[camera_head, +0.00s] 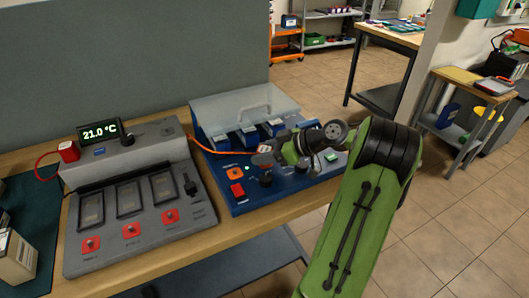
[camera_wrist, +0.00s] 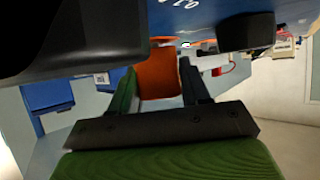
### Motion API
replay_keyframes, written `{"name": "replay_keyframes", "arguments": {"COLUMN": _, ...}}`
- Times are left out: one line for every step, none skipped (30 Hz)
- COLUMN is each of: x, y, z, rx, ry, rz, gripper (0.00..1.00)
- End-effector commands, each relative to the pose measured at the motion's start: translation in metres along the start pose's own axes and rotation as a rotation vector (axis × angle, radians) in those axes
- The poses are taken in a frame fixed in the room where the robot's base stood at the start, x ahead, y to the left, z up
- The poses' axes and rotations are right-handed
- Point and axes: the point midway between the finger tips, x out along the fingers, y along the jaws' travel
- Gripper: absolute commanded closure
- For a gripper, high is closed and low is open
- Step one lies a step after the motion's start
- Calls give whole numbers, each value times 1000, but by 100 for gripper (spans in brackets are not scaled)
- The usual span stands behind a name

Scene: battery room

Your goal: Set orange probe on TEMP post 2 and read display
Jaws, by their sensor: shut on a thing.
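My gripper (camera_head: 277,153) is over the blue unit (camera_head: 243,204), at the front of its clear cover. In the wrist view the gripper's dark fingers (camera_wrist: 160,72) are shut on an orange block, the orange probe (camera_wrist: 157,78). In the head view the probe is mostly hidden by the gripper. An orange cable (camera_head: 212,149) runs from the grey meter unit toward the gripper. The display (camera_head: 100,132) on the grey unit (camera_head: 150,157) reads 21.0 °C. I cannot make out which post is TEMP 2, or whether the probe touches one.
A red plug (camera_head: 69,151) with a red cable sits at the grey unit's left. A clear cover (camera_head: 245,103) stands over blue cells on the blue unit. A dark mat (camera_head: 45,215) lies at the left of the bench. Open tiled floor (camera_head: 450,230) lies to the right.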

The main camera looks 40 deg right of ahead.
Motion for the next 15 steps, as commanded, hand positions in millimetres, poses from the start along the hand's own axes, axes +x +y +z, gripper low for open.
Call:
{"name": "replay_keyframes", "arguments": {"x": 1, "y": 0, "z": 2, "rx": 0, "ry": 0, "rz": 0, "gripper": 89}}
{"name": "replay_keyframes", "arguments": {"x": 1, "y": 0, "z": 2, "rx": 0, "ry": 0, "rz": 0, "gripper": 89}}
{"name": "replay_keyframes", "arguments": {"x": 2, "y": 0, "z": 3, "rx": 0, "ry": 0, "rz": 0, "gripper": 89}}
{"name": "replay_keyframes", "arguments": {"x": 2, "y": 0, "z": 3, "rx": 0, "ry": 0, "rz": 0, "gripper": 89}}
{"name": "replay_keyframes", "arguments": {"x": 2, "y": 0, "z": 2, "rx": 0, "ry": 0, "rz": 0, "gripper": 89}}
{"name": "replay_keyframes", "arguments": {"x": 1, "y": 0, "z": 2, "rx": 0, "ry": 0, "rz": 0, "gripper": 89}}
{"name": "replay_keyframes", "arguments": {"x": 1, "y": 0, "z": 2, "rx": 0, "ry": 0, "rz": 0, "gripper": 89}}
{"name": "replay_keyframes", "arguments": {"x": 1, "y": 0, "z": 1, "rx": 0, "ry": 0, "rz": 0, "gripper": 89}}
{"name": "replay_keyframes", "arguments": {"x": 0, "y": 0, "z": 0, "rx": 0, "ry": 0, "rz": 0, "gripper": 89}}
{"name": "replay_keyframes", "arguments": {"x": -1, "y": 0, "z": -1, "rx": 0, "ry": 0, "rz": 0, "gripper": 89}}
{"name": "replay_keyframes", "arguments": {"x": -1, "y": 0, "z": -2, "rx": 0, "ry": 0, "rz": 0, "gripper": 89}}
{"name": "replay_keyframes", "arguments": {"x": -2, "y": 0, "z": -4, "rx": -1, "ry": 0, "rz": 0, "gripper": 89}}
{"name": "replay_keyframes", "arguments": {"x": -2, "y": 0, "z": -5, "rx": -1, "ry": 0, "rz": 0, "gripper": 89}}
{"name": "replay_keyframes", "arguments": {"x": -3, "y": 0, "z": -6, "rx": -1, "ry": 0, "rz": 0, "gripper": 89}}
{"name": "replay_keyframes", "arguments": {"x": -4, "y": 0, "z": -7, "rx": -1, "ry": 0, "rz": 0, "gripper": 89}}
